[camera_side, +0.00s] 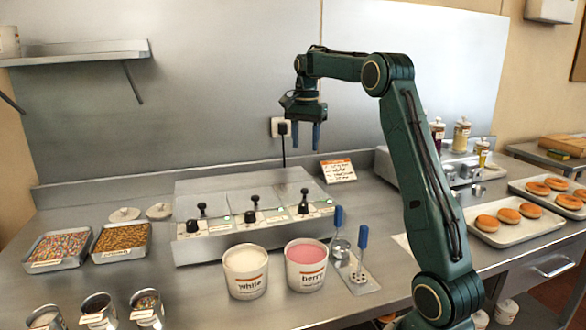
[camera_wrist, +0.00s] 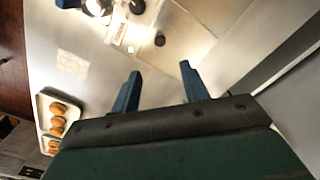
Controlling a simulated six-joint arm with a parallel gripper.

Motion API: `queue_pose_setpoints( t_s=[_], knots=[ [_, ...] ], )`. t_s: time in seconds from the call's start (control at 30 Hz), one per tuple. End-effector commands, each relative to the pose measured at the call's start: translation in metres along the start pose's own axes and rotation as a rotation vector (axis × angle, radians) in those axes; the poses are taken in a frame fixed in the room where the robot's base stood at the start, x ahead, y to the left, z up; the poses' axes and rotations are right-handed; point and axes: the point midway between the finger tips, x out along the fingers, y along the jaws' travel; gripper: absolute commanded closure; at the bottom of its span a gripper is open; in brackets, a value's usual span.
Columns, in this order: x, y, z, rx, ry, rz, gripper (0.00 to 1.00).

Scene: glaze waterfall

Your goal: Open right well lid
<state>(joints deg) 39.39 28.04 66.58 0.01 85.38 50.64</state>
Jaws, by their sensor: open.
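The steel warmer (camera_side: 220,250) has several wells in a row under flat lids with black knobs. The right well lid (camera_side: 283,183) lies flat and closed, with its black knob (camera_side: 304,192) upright near the front. My gripper (camera_side: 303,138) hangs above the back of the right lid, fingers pointing down, open and empty, well clear of the knob. In the wrist view my gripper's two blue fingers (camera_wrist: 160,82) stand apart with nothing between them. A small black knob (camera_wrist: 159,40) shows beyond them; I cannot tell for certain which one it is.
A white tub (camera_side: 245,281) and a berry tub (camera_side: 306,276) stand before the warmer. Blue-handled tools (camera_side: 361,240) stand upright to their right. Sprinkle trays (camera_side: 122,238) lie left; doughnut trays (camera_side: 490,233) lie right.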

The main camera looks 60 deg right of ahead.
Motion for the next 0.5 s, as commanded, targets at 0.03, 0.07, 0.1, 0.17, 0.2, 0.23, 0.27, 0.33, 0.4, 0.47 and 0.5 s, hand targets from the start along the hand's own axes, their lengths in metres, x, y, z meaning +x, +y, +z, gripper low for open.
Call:
queue_pose_setpoints(
  t_s=[0.03, 0.07, 0.1, 0.17, 0.2, 0.23, 0.27, 0.33, 0.4, 0.47, 0.5],
  knots=[
    [0.0, 0.0, -0.001, 0.002, -0.001, 0.001, 0.55],
    [0.0, 0.0, -0.001, 0.003, -0.001, 0.001, 0.55],
    [0.001, 0.0, -0.001, 0.002, -0.001, 0.001, 0.55],
    [0.001, 0.0, 0.0, 0.002, -0.001, 0.001, 0.55],
    [0.002, 0.0, 0.0, 0.001, -0.001, 0.001, 0.55],
    [0.002, 0.0, 0.0, 0.001, -0.001, 0.001, 0.55],
    [0.003, 0.0, 0.0, 0.001, -0.001, 0.001, 0.55],
    [0.006, 0.0, 0.0, 0.0, -0.001, 0.001, 0.55],
    [0.011, 0.0, 0.0, 0.0, -0.001, 0.002, 0.55],
    [0.015, 0.0, 0.0, 0.0, -0.001, 0.002, 0.55],
    [0.019, 0.0, 0.0, -0.001, -0.002, 0.002, 0.55]
  ],
)
